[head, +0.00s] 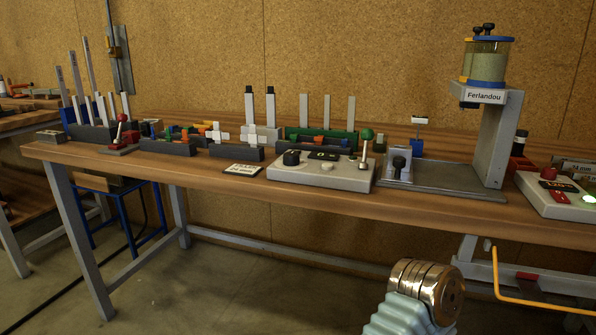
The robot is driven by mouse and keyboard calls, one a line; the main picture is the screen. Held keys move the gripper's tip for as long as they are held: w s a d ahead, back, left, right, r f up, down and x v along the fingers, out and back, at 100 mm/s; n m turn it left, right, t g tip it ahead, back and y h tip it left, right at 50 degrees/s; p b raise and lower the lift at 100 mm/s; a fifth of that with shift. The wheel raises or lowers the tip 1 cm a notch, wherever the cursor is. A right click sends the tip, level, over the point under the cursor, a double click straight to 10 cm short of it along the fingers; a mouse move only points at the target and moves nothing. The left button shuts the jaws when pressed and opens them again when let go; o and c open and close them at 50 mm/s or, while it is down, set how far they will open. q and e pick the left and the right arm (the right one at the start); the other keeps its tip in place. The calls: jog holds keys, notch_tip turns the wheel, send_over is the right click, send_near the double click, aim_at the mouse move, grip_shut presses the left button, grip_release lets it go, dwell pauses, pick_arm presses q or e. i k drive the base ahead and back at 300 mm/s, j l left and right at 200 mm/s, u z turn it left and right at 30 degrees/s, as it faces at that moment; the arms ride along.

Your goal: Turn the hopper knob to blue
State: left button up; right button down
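A grey control box (321,172) left of the column carries a black round knob (291,157) and a small lever. I cannot tell which knob belongs to the hopper, nor its setting. Neither of my grippers shows.
The wooden bench (215,175) holds several dark racks with coloured parts. A second control box (558,196) with a red button and green light sits at the right end. A joint of my arm shows at the bottom, in front of the bench. Floor in front is mostly clear.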

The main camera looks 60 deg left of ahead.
aim_at(289, 158)
jog(key=l+u, duration=0.1)
jog(key=u, duration=0.4)
jog(key=k+u, duration=0.1)
jog(key=u, duration=0.4)
jog(key=k+u, duration=0.1)
jog(key=u, duration=0.9)
jog(key=k+l, duration=0.05)
jog(key=k, duration=0.05)
